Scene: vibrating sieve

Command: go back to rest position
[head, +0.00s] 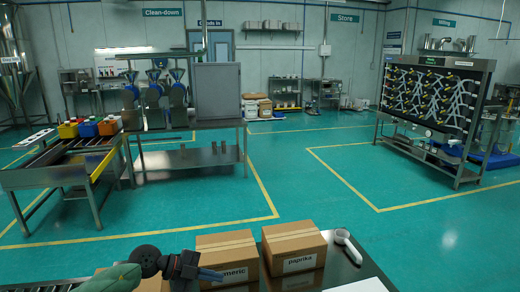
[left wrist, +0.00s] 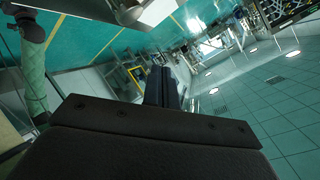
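My left gripper (head: 210,274) is at the bottom of the head view, its fingers pointing right, in front of a cardboard box (head: 228,243) whose label partly shows "meric". In the left wrist view its dark fingers (left wrist: 162,88) lie together with nothing seen between them. The wrist is tilted, so the room appears slanted there. My right gripper is not in view.
A roller bench (head: 62,165) with coloured containers stands at left, a rack (head: 435,110) at right. Green floor (head: 300,200) between is clear.

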